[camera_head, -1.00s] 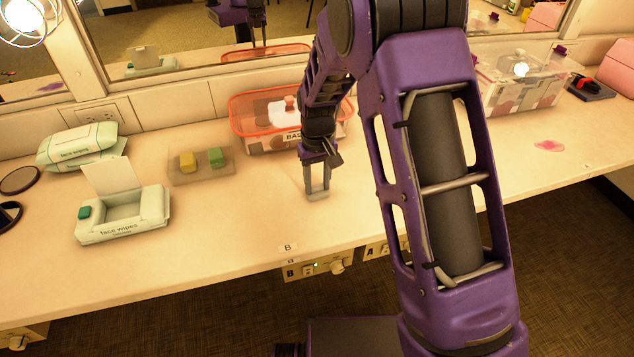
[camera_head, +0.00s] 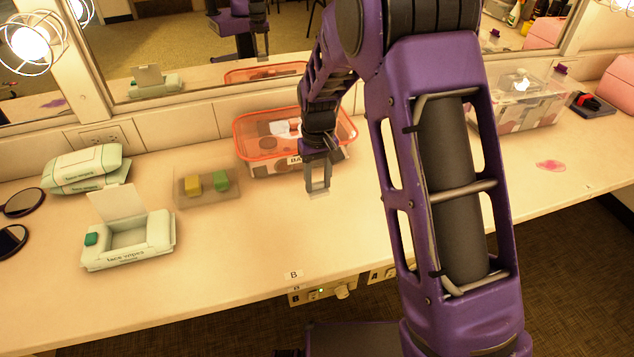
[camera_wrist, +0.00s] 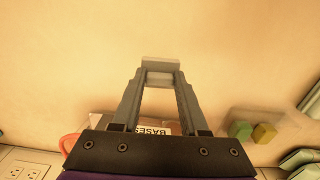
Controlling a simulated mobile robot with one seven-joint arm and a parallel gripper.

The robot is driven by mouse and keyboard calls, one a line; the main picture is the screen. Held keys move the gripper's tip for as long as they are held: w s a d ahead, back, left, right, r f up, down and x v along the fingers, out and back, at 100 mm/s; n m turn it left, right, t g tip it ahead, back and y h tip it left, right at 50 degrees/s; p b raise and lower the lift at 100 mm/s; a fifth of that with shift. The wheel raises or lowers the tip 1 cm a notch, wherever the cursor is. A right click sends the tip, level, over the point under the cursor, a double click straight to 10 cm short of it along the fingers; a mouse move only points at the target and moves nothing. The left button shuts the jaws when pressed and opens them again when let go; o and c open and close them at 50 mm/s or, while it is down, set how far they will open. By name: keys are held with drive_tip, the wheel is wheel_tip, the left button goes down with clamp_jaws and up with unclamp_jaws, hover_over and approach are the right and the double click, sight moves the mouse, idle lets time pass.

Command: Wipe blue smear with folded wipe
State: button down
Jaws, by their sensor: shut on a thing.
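My gripper (camera_head: 318,188) is over the counter in front of the orange-lidded bin. It is shut on a small pale grey-white piece, which looks like the folded wipe (camera_wrist: 160,65), held across the fingertips. In the head view the wipe (camera_head: 320,194) is very small, and I cannot tell whether it touches the counter. No blue smear shows on the counter in either view. A pink-red smear (camera_head: 550,165) lies on the counter at the right. A purple patch (camera_head: 54,103) shows in the mirror at the far left.
An open face-wipes box (camera_head: 128,245) and closed wipes packs (camera_head: 85,168) are at the left. A tray (camera_head: 207,203) holds yellow and green blocks. The orange-lidded bin (camera_head: 265,148) stands behind my gripper, and a clear bin (camera_head: 525,105) at the right. The front counter is clear.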

drive_tip(key=shift+r+p, duration=0.55)
drive_tip(key=shift+r, duration=0.55)
